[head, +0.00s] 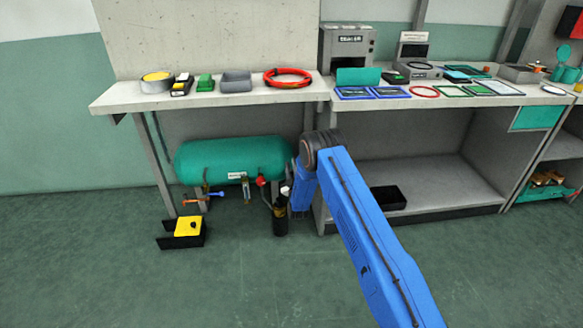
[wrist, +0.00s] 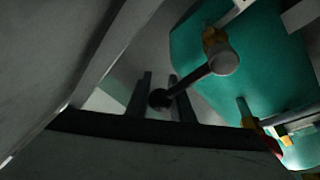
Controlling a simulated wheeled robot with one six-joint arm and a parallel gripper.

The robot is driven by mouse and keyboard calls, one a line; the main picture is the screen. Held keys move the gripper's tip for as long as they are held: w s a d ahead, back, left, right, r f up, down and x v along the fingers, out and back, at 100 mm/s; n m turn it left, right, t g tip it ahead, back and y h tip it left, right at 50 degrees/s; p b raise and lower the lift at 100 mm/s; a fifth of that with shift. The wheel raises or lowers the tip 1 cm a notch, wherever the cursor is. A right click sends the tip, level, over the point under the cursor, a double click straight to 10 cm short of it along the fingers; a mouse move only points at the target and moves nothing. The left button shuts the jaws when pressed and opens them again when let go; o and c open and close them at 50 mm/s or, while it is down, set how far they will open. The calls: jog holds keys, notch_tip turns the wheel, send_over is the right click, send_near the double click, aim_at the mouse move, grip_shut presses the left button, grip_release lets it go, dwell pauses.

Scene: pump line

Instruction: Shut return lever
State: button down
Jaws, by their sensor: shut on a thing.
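In the wrist view the lever (wrist: 192,85) is a grey rod with a dark round knob (wrist: 159,98) at its end. It runs up to the right to a pale round hub (wrist: 223,61), beside a brass fitting (wrist: 212,38) on the teal tank (wrist: 188,50). My gripper (wrist: 160,86) has its two dark fingers on either side of the knob and is shut on it. In the head view the tank (head: 225,158) lies under the bench, and my blue arm reaches down at its right end. The arm hides my gripper and the lever there.
A red knob (head: 261,181) and an orange-and-blue valve (head: 190,200) hang below the tank. A black cylinder (head: 280,215) stands close to my arm. A yellow-topped black box (head: 186,230) is on the floor at left. The bench top (head: 130,98) overhangs the tank. The front floor is clear.

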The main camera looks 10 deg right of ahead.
jog(key=shift+a+f, duration=0.1)
jog(key=c, duration=1.5)
grip_release()
jog(key=shift+c, duration=0.2)
jog(key=v, duration=1.7)
jog(key=shift+s, duration=0.2)
